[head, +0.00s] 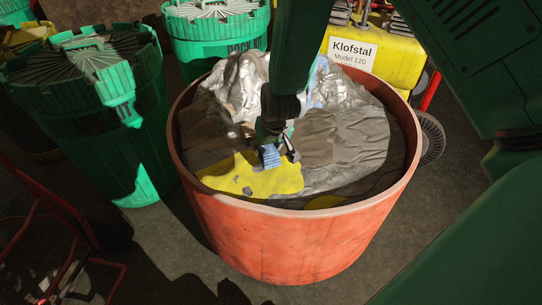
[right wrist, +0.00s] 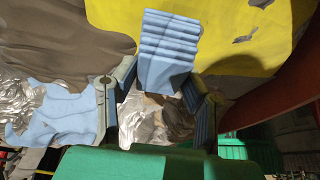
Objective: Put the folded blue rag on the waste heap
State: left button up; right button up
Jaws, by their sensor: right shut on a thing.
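The folded blue rag (head: 270,158) is small and ribbed, and sits between the fingers of my right gripper (head: 275,147). In the right wrist view the rag (right wrist: 167,42) shows its stacked folds, with a finger of the gripper (right wrist: 158,82) on each side; the gripper is shut on it. The waste heap (head: 345,150) fills a round orange tub (head: 300,240) with crumpled silver, grey, brown and yellow sheets. The rag is over the yellow sheet (head: 250,177) at the heap's near left; I cannot tell whether it touches. My left gripper is not in view.
The tub's rim (head: 400,188) surrounds the heap. Green lidded drums (head: 95,130) stand at left and behind (head: 218,35). A yellow container labelled Klofstal (head: 395,60) is behind right. A red metal frame (head: 40,215) stands at the lower left. A light blue sheet (right wrist: 60,117) lies on the heap.

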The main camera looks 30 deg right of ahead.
aim_at(268, 157)
jog(key=shift+d+f, duration=0.15)
jog(key=shift+f, duration=0.2)
notch_tip(268, 157, down, 2)
jog(key=shift+s+f+b, duration=0.1)
jog(key=shift+f+b, duration=0.15)
jog(key=shift+b, duration=0.4)
jog(key=shift+a+f, duration=0.2)
jog(key=shift+f, duration=0.15)
jog(key=shift+a+r, duration=0.15)
jog(key=shift+a, duration=0.1)
jog(key=o, duration=1)
jog(key=shift+d, duration=0.35)
jog(key=p+v, duration=0.4)
jog(key=v, duration=0.8)
